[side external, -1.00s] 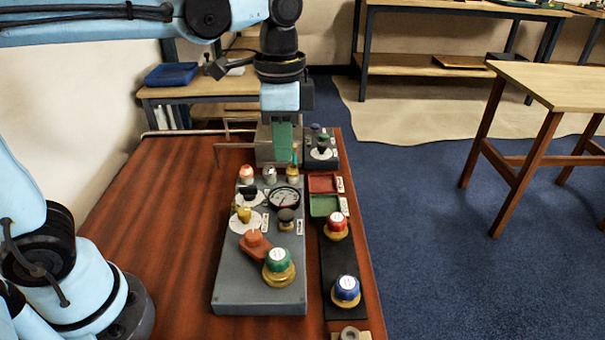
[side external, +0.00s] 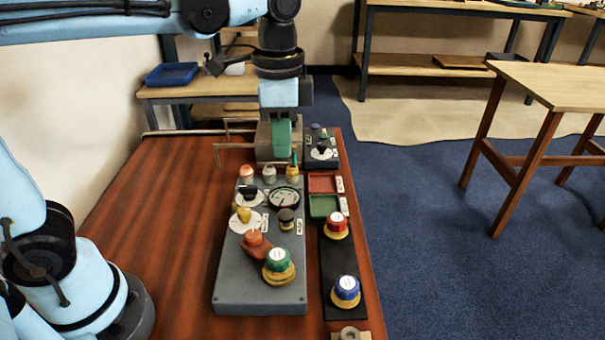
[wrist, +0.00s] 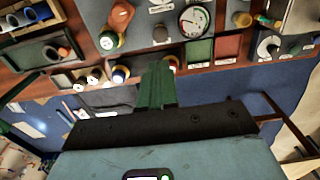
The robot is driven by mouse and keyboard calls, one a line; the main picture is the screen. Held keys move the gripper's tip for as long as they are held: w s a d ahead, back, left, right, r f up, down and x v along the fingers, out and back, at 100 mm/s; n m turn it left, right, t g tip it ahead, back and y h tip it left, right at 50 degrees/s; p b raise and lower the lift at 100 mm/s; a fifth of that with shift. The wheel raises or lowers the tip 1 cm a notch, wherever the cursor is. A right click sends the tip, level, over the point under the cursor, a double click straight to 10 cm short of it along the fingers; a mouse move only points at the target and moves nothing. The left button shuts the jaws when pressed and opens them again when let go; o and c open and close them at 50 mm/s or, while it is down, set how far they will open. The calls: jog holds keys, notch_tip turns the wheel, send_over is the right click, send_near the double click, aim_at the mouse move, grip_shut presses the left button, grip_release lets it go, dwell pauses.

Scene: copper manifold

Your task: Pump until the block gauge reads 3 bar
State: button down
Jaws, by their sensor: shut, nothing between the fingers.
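The grey manifold block (side external: 228,285) lies along the table. Its round white gauge (side external: 285,197) sits near its far half and also shows in the wrist view (wrist: 194,20); the reading is too small to make out. A grey box (side external: 264,143) with thin metal rods at its left stands beyond the block; I cannot tell whether it is the pump. My gripper (side external: 283,150) points down with green fingers in front of this box; contact is unclear. In the wrist view my gripper (wrist: 158,75) is shut and empty.
Coloured knobs, including a green-capped one (side external: 279,262), stand up from the block. To its right are a red tray (side external: 321,184), a green tray (side external: 323,206), a red-capped knob (side external: 336,222) and a blue-capped knob (side external: 346,288). The table's left side (side external: 165,225) is clear.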

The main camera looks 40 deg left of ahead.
aim_at(285, 214)
notch_tip(285, 214, down, 13)
jog(key=shift+r, duration=0.2)
dwell(0.4)
jog(key=shift+f, duration=1.05)
notch_tip(285, 214, up, 14)
dwell(0.6)
jog(key=shift+r, duration=0.1)
dwell(0.9)
jog(key=shift+r, duration=0.95)
